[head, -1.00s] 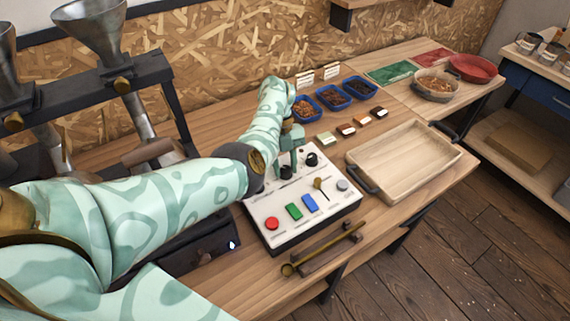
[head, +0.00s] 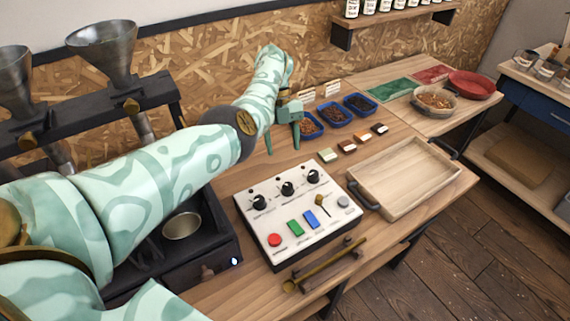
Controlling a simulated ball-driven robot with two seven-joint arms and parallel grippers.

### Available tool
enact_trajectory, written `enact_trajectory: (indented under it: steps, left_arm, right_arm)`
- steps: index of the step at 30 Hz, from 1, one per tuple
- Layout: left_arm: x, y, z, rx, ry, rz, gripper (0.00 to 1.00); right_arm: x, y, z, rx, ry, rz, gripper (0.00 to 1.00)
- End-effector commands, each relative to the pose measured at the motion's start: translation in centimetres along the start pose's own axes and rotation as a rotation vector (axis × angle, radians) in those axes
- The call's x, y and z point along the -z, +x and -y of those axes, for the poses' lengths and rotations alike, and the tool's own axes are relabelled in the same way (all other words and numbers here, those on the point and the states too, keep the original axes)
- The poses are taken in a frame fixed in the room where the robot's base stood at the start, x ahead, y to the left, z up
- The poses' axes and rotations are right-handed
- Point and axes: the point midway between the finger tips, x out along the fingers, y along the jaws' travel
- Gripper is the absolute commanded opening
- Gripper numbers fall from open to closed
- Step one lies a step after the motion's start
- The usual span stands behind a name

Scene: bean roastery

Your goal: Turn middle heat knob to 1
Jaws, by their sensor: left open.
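The white control panel (head: 297,218) lies on the wooden bench, with three black knobs along its back edge. The middle knob (head: 287,188) sits between the left knob (head: 260,202) and the right knob (head: 313,176). All three knobs are uncovered, but their scale marks are too small to read. My left gripper (head: 282,146) is open and empty, raised above and behind the panel with its fingers pointing down, apart from the knobs. My right gripper is not in view.
On the panel's front are a red button (head: 274,240), green and blue switches and a small lever. A wooden tray (head: 405,180) stands to the right. Blue bowls of beans (head: 333,113) stand behind. A brass scoop (head: 325,268) lies in front.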

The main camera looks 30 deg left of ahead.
Motion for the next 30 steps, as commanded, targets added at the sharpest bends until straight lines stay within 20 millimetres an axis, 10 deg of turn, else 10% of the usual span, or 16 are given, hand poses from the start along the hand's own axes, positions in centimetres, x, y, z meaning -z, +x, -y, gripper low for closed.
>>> enact_trajectory:
  steps: [7, 26, 30]
  left_arm:
    - [-0.1, -3.8, 0.0, -0.001, 0.001, -0.001, 0.54]
    - [0.1, -4.6, 0.0, 0.0, 0.001, 0.0, 0.54]
    - [1.2, -7.2, -0.1, 0.007, 0.004, 0.008, 0.54]
  right_arm:
    - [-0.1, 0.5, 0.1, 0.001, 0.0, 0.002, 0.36]
    - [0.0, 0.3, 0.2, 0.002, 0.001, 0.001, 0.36]
    - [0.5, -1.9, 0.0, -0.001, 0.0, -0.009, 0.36]
